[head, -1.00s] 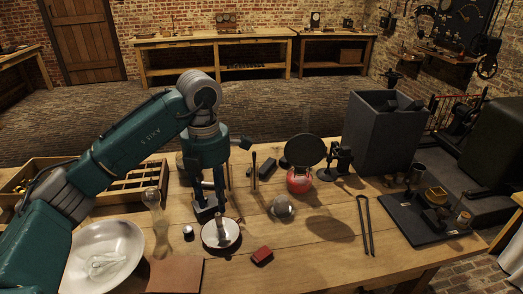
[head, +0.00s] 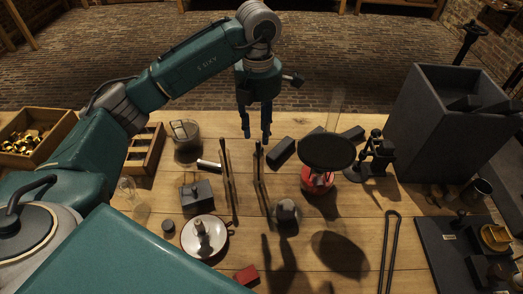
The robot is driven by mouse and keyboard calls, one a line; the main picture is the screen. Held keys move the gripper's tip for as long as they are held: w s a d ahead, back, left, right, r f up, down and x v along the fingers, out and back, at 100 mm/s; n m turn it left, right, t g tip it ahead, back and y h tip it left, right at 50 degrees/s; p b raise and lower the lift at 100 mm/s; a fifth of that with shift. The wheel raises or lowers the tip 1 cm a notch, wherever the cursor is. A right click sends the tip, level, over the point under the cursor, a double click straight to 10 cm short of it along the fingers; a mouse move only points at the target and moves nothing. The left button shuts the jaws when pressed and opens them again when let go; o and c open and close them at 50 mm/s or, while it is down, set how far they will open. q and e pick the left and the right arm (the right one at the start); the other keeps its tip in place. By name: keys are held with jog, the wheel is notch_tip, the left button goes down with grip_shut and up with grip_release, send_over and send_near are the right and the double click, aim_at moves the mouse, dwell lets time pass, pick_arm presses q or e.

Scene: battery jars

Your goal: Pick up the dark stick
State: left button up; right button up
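Two thin dark upright sticks stand side by side on the wooden table in the head view: a left one (head: 226,165) and a right one (head: 259,165). I cannot tell which is the dark stick of the task. Short dark blocks lie behind and to the right, one of them (head: 281,151) close to the right stick. My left gripper (head: 256,136) points down just behind the sticks' tops in the picture, its two fingers apart with nothing between them. Its exact depth relative to the sticks is unclear. My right gripper is not in view.
Nearby are a glass jar (head: 187,142), a small grey box (head: 197,196), a white dish (head: 204,238) and a grey dome (head: 286,214). A black disc (head: 327,152) stands over a red base at the right. A tall dark bin (head: 440,125) stands farther right.

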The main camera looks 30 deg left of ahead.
aim_at(258, 141)
pick_arm(q)
jog(key=shift+s+f, duration=0.2)
jog(key=shift+f, duration=0.6)
notch_tip(258, 141, down, 4)
jog(key=shift+w+f+p, duration=0.1)
jog(key=shift+f+p, duration=0.05)
jog(key=shift+p, duration=1.1)
jog(key=shift+f, duration=0.7)
grip_shut()
